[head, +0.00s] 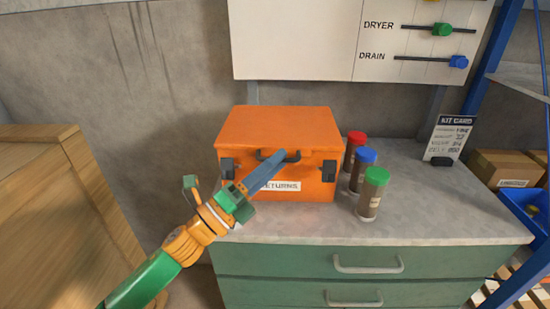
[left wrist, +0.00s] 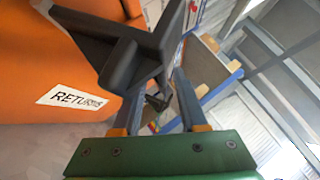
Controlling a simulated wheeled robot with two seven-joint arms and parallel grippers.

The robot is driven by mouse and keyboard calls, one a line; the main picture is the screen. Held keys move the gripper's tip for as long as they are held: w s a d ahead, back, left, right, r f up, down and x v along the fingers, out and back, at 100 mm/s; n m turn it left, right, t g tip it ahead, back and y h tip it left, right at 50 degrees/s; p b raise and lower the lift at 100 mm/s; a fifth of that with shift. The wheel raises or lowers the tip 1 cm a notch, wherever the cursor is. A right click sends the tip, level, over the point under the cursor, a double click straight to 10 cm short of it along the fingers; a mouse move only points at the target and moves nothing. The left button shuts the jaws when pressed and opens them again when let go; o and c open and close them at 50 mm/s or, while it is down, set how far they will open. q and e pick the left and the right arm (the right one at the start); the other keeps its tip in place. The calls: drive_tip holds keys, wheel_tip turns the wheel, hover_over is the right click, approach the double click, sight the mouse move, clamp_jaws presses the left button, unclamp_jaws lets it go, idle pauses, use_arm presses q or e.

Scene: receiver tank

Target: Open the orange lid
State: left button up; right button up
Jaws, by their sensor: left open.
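The orange lid (head: 278,125) lies shut on top of the orange box (head: 245,193), which carries a white RETURNS label and black side latches. A black handle (head: 292,157) is on the front of the box. My left gripper (head: 279,158) is in front of the box with its fingertips at the handle. In the left wrist view, its open fingers reach up at the black handle (left wrist: 140,50), which covers part of them. I cannot tell whether they touch it. My right gripper is not in view.
The box stands on a grey counter (head: 430,210) over green drawers. Red-capped (head: 354,150), blue-capped (head: 362,170) and green-capped (head: 372,195) jars stand close to its right. A kit card (head: 448,138) stands further right. A wooden crate (head: 60,215) is at the left.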

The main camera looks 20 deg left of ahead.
use_arm(q)
drive_tip(key=shift+s+a+r, duration=0.1)
drive_tip(key=shift+s, duration=0.05)
drive_tip(key=shift+c, duration=0.4)
clamp_jaws()
idle(1.0)
